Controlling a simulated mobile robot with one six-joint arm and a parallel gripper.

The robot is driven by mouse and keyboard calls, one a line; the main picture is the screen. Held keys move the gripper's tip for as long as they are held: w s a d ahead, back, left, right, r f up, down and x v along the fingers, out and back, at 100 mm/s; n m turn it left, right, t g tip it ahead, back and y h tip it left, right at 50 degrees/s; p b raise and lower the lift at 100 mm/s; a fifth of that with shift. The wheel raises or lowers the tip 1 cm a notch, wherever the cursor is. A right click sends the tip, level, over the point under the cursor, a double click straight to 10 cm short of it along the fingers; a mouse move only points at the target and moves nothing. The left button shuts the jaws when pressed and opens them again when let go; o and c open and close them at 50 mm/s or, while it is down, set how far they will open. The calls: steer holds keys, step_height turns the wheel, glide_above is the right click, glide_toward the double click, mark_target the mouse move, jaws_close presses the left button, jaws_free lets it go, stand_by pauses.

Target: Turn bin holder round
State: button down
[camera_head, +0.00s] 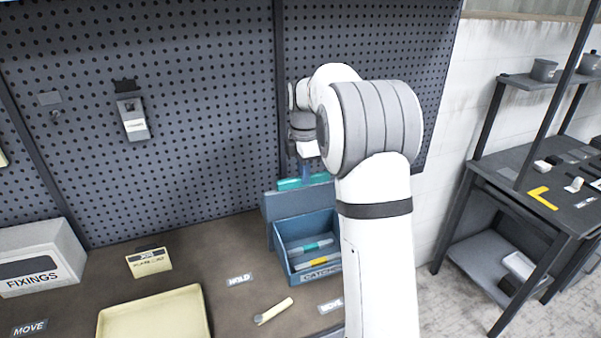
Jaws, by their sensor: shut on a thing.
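The blue bin (308,262) stands on the bench, with a front label that reads CATCH, partly hidden by my arm. Inside it lie a teal-marked and a yellow-marked stick. A teal piece (290,184) shows at the raised back of the bin, right under my gripper (305,172). My gripper points down there and is shut on this teal piece; the fingertips are small and partly hidden. Which part is the bin holder, and which way it faces, I cannot tell for sure.
A cream tray (155,312), a FIXINGS box (38,262), a small cream card stand (148,261) and a loose cream stick (274,311) are on the bench. A grey holder (132,118) hangs on the pegboard (205,110) behind. A dark shelf unit (500,205) stands right.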

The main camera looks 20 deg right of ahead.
steer(key=shift+n, duration=0.3)
stand_by(0.4)
steer(key=c, duration=1.4)
jaws_free()
steer(key=shift+o, duration=0.2)
steer(key=shift+r, duration=0.1)
step_height(320, 180, up, 7)
steer(key=shift+r+b, duration=0.2)
steer(key=shift+b, duration=0.35)
steer(key=shift+r, duration=0.1)
